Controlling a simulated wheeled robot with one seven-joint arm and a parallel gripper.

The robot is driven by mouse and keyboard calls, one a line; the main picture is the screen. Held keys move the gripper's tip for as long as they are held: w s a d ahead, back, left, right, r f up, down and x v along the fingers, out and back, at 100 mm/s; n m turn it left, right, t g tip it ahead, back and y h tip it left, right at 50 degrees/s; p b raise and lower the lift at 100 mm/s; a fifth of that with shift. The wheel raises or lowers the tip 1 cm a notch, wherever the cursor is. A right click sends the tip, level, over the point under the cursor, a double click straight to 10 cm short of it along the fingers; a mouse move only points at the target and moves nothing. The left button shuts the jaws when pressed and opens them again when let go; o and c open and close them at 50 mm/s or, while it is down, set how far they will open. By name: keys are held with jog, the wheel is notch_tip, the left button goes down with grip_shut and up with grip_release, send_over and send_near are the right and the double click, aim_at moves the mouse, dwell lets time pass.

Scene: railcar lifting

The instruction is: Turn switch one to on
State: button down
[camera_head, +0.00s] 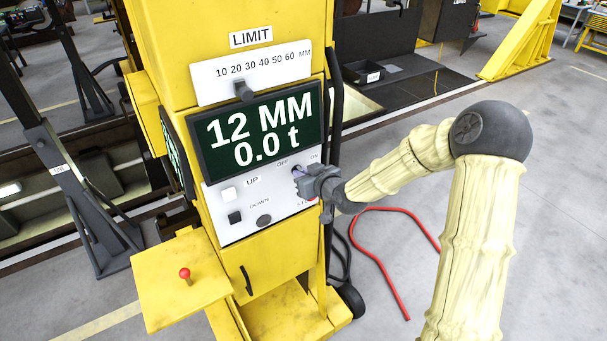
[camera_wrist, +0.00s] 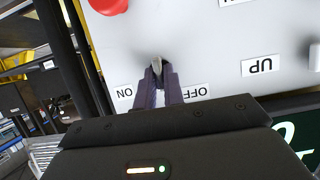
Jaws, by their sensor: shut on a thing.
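The switch with the OFF and ON labels is on the white panel (camera_head: 232,216) of the yellow cabinet. In the wrist view, upside down, the small grey switch knob (camera_wrist: 157,65) shows between my fingertips. The ON label (camera_wrist: 124,92) is left of the fingers there and the OFF label (camera_wrist: 195,91) is right. My gripper (camera_head: 299,178) is shut on the knob. In the head view my gripper hides the knob, with the OFF label (camera_head: 282,162) to its upper left and the ON label (camera_head: 314,156) to its upper right. Which way the knob points, I cannot tell.
The screen (camera_head: 257,130) above reads 12 MM and 0.0 t. A limit slider (camera_head: 244,90) is higher up. White UP (camera_head: 229,194) and black DOWN (camera_head: 235,217) buttons are at left. A red button (camera_wrist: 108,5) is close to my gripper. A red-knobbed lever (camera_head: 184,273) stands on the shelf.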

jog(key=m+y, duration=0.1)
jog(key=m, duration=0.1)
jog(key=m+g+y, duration=0.1)
jog(key=m+y, duration=0.2)
jog(key=m, duration=0.2)
jog(key=shift+w+d+f+g+y, duration=0.25)
jog(key=shift+d+f+g+y, duration=0.05)
jog(key=shift+d+g, duration=0.1)
jog(key=shift+m+y, duration=0.4)
jog(key=shift+m, duration=0.3)
jog(key=shift+b, duration=0.3)
jog(key=c, duration=1.5)
grip_release()
